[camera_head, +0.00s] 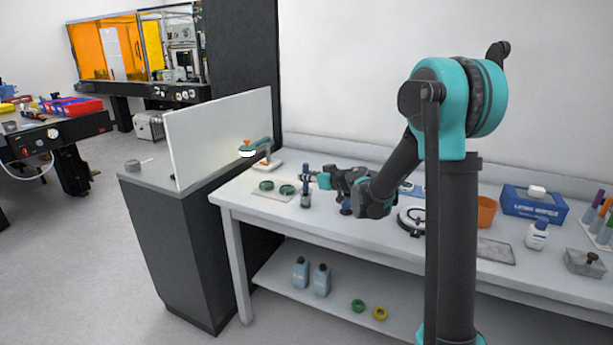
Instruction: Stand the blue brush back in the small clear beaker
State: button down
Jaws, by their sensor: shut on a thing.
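The blue brush (305,170) stands roughly upright at the left end of the white bench. My gripper (315,179) reaches it from the right and is shut on it. The small clear beaker (306,201) is directly below the brush. The brush's lower end overlaps the beaker in this view, and I cannot tell whether it is inside or just above it. The fingertips are small and partly hidden by the brush and the gripper body.
A tray with green rings (273,191) lies left of the beaker. An orange cup (486,211) and blue box (533,205) stand farther right.

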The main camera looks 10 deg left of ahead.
jog(key=shift+f, duration=0.15)
jog(key=c, duration=1.4)
grip_release()
jog(key=v, duration=1.2)
jog(key=shift+s, duration=0.1)
